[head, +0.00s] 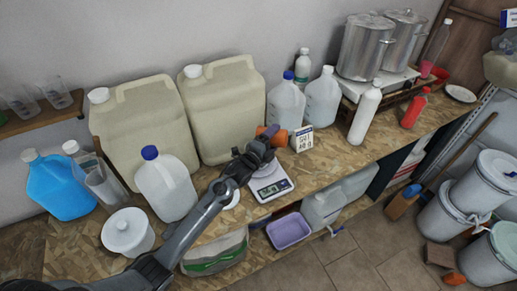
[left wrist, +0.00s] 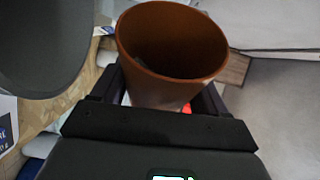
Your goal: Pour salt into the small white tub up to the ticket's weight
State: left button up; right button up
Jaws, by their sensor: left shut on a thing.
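My left gripper (head: 265,138) is shut on a brown-orange cup (head: 279,139), held above the back of the kitchen scale (head: 273,189). In the left wrist view the cup (left wrist: 160,88) sits between the fingers with its round mouth facing the camera; its inside is dark and I cannot tell what it holds. The ticket (head: 302,139), a white card with dark print too small to read surely, stands right of the cup. A small white round thing (head: 233,200), perhaps the small tub, is partly hidden under my left arm. My right gripper is not in view.
Clear jugs (head: 286,104) and a white bottle (head: 365,112) stand right. A purple basin (head: 289,231) sits below the bench.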

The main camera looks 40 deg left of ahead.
pick_arm(q)
jog(key=shift+a+r+n, duration=0.15)
jog(key=shift+r+n, duration=0.05)
jog(key=shift+n, duration=0.2)
dwell(0.8)
jog(key=shift+s, duration=0.1)
dwell(0.4)
jog(key=shift+a+r+n+t, duration=0.15)
jog(key=shift+n+t, duration=0.15)
jog(key=shift+n, duration=0.1)
dwell(0.3)
jog(key=shift+s+r, duration=0.1)
dwell(0.5)
